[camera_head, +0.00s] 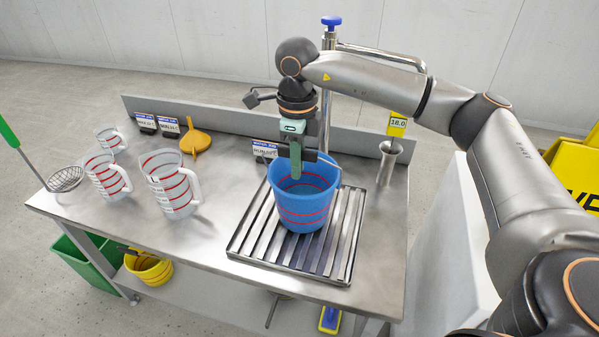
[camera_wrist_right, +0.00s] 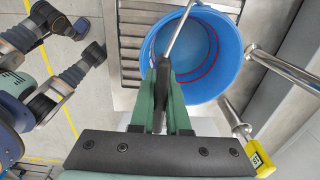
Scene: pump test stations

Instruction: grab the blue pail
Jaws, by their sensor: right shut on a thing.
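The blue pail (camera_head: 303,205) with red lines around it stands upright on the slatted metal drain rack (camera_head: 240,249) on the steel bench. My right gripper (camera_head: 295,165) reaches down from above at the pail's far rim. In the right wrist view the pail (camera_wrist_right: 228,62) is open and looks empty. There my right gripper (camera_wrist_right: 163,85) is shut on a dark piece at the end of a thin metal rod, which looks like the pail's handle (camera_wrist_right: 180,32). I cannot tell whether the pail's bottom touches the rack. My left gripper is not in view.
Clear measuring jugs (camera_head: 172,182) with red lines and a yellow funnel (camera_head: 195,137) stand left of the pail. A metal standpipe (camera_head: 327,95) rises behind it. A steel cylinder (camera_head: 388,162) stands to its right. A strainer (camera_head: 65,179) is at the bench's left edge.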

